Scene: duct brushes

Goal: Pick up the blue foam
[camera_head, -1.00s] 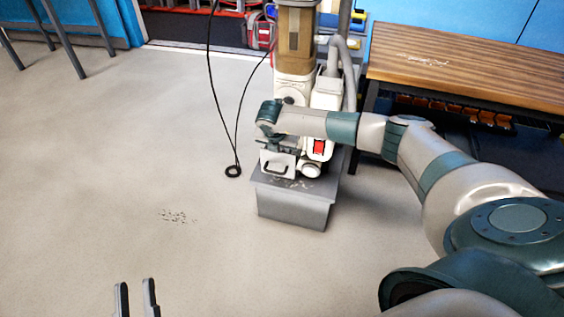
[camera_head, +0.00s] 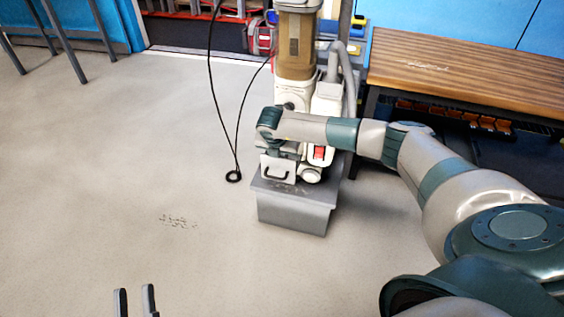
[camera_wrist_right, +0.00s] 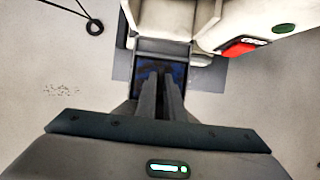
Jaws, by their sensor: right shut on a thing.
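The blue foam (camera_wrist_right: 180,72) shows in the right wrist view as a dark blue patch in shadow, around the tips of my right gripper (camera_wrist_right: 159,78). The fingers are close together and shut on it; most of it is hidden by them. In the head view my right arm reaches across to the white and tan machine (camera_head: 297,50), and neither the right fingertips nor the foam can be made out. My left gripper (camera_head: 134,302) is at the bottom left of the head view, its two fingers apart and empty above the floor.
The machine stands on a grey box (camera_head: 292,212), with a handled white panel (camera_head: 277,169) at its front. A wooden bench (camera_head: 455,65) is at the right. A black cable (camera_head: 233,176) hangs to the floor. Scattered debris (camera_head: 177,221) lies on otherwise clear floor at left.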

